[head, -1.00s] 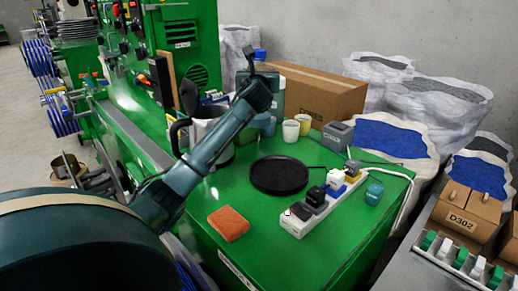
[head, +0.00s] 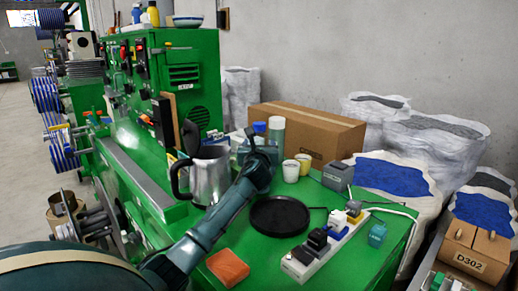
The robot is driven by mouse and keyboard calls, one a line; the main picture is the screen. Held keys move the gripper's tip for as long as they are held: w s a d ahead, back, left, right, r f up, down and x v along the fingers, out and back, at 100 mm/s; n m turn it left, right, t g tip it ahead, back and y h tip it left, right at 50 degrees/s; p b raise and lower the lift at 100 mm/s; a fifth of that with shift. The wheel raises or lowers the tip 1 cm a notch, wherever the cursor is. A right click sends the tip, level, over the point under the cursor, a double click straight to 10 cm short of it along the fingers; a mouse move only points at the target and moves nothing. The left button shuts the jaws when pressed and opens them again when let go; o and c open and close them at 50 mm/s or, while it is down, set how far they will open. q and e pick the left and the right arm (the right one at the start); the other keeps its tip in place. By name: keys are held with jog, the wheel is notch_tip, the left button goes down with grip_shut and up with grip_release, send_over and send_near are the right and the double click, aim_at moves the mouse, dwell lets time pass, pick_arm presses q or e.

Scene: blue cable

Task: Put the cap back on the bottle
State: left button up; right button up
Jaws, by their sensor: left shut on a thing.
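My left gripper (head: 250,133) reaches over the green bench from the lower left. It is shut on a small blue cap (head: 259,127), which shows just beside the fingertips. A translucent blue-green bottle (head: 243,150) stands behind the gripper, partly hidden by it. The cap appears in line with the upper part of the bottle; I cannot tell whether they touch. My right gripper is not in view.
A metal jug (head: 210,178) stands left of my arm. A taller pale container (head: 277,130), cups (head: 291,171) and a cardboard box (head: 310,128) are close behind. A black tray (head: 280,216), orange sponge (head: 228,267) and power strip (head: 318,255) lie in front.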

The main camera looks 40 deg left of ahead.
pick_arm(q)
jog(key=shift+f, duration=0.25)
jog(key=shift+f, duration=0.15)
jog(key=o, duration=1.9)
jog(key=v, duration=1.2)
jog(key=shift+r+b, duration=0.2)
jog(key=shift+b, duration=0.1)
jog(key=shift+f, duration=0.1)
